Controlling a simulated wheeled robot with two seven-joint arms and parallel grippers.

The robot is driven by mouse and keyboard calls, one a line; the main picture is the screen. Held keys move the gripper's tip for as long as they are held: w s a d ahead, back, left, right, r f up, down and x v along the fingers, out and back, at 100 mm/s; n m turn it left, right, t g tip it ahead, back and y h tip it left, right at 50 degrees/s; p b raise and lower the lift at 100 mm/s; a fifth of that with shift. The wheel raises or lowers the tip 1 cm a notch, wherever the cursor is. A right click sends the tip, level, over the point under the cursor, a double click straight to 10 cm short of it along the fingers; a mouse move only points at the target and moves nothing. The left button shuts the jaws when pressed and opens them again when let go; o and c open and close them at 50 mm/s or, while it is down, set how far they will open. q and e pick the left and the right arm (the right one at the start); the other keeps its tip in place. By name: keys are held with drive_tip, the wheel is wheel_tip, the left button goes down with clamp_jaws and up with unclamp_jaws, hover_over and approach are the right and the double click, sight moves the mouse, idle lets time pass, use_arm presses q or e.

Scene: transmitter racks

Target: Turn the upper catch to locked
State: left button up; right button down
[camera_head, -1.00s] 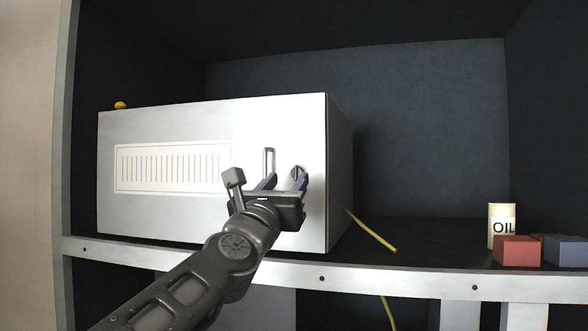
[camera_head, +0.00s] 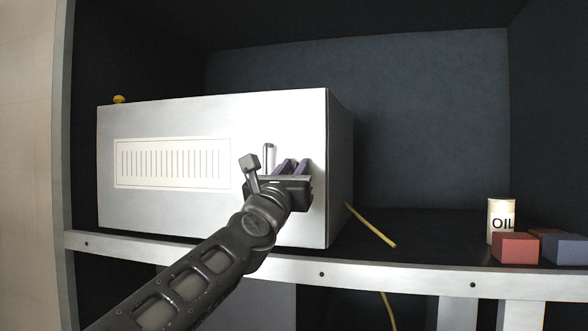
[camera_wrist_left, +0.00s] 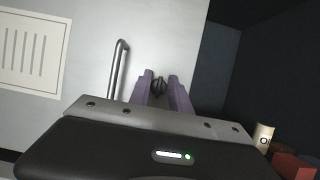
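The white transmitter unit (camera_head: 215,205) stands on the rack shelf with its front panel facing me. The upper catch (camera_wrist_left: 159,86) is a small dark round piece on that panel, in the left wrist view. My left gripper (camera_head: 293,164) is at the panel, right of the upright metal handle (camera_head: 268,155). Its purple fingers show in the left wrist view (camera_wrist_left: 160,78), one on each side of the catch, drawn in close around it. The gripper hides the catch in the head view. Its locked or unlocked position is not clear. My right gripper is not in view.
An oil can (camera_head: 501,220), a red block (camera_head: 515,248) and a blue block (camera_head: 565,248) stand on the shelf at the right. A yellow cable (camera_head: 370,225) comes out beside the unit. The shelf between them is mostly clear.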

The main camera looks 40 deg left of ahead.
use_arm(q)
clamp_jaws()
drive_tip(key=shift+m+b, duration=0.3)
drive_tip(key=shift+m, duration=0.1)
drive_tip(key=shift+d+f+m+g+h+p, duration=0.1)
drive_tip(key=shift+m+g+h+p, duration=0.85)
drive_tip(key=shift+m, duration=2.65)
drive_tip(key=shift+f+m+g+h, duration=0.1)
drive_tip(key=shift+m+h, duration=1.7)
drive_tip(key=shift+m, duration=1.8)
drive_tip(key=shift+d+m+g+h+p, duration=0.1)
drive_tip(key=shift+m+g+h+p, duration=0.85)
drive_tip(key=shift+m, duration=2.65)
drive_tip(key=shift+t+h+b, duration=0.3)
drive_tip(key=shift+h+b, duration=0.1)
drive_tip(key=shift+b, duration=0.05)
